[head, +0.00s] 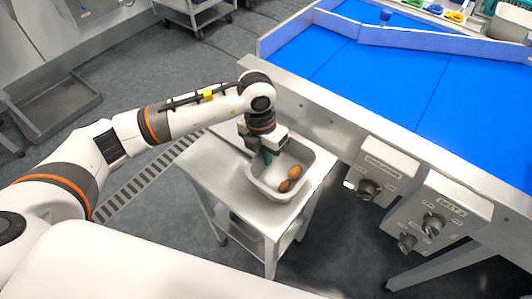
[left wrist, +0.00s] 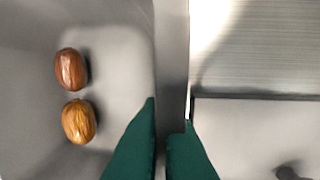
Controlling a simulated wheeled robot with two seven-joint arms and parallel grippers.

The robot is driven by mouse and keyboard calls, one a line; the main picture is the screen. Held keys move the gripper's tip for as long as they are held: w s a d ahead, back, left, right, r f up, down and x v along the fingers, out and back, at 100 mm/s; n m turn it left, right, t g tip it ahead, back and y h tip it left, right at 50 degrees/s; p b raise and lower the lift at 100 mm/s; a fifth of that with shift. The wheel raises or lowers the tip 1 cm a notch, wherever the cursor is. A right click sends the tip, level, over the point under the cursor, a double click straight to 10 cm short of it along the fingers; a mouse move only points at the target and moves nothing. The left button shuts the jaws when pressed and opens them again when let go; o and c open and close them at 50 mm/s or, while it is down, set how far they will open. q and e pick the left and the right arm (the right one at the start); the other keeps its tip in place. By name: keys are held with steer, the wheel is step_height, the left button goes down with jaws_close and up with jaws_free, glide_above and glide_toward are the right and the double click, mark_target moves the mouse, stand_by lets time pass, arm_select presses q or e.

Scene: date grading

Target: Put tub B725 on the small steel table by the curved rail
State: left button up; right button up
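A grey tub (head: 267,191) with two brown dates in it is at the right part of a small steel table (head: 205,165). I cannot tell if its base touches the tabletop, and no B725 mark is legible. My left gripper (head: 266,157) points down at the tub's far left wall. In the left wrist view its green fingers (left wrist: 168,135) straddle the tub wall (left wrist: 172,60), one inside and one outside, and look closed on it. The dates (left wrist: 75,95) lie clear of the fingers. My right gripper is not in view.
A large blue-topped sorting table (head: 400,75) with a steel edge stands close on the right. Control boxes with knobs (head: 380,170) hang from its front. A floor drain grate (head: 140,180) and a low grey tray (head: 55,105) lie left. The small table's left part is bare.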

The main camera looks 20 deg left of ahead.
arm_select(q)
steer(key=o, duration=0.4)
steer(key=shift+r, duration=0.1)
steer(key=shift+r, duration=0.25)
step_height(320, 180, up, 12)
steer(key=a, duration=0.1)
steer(key=shift+w+a+f, duration=0.25)
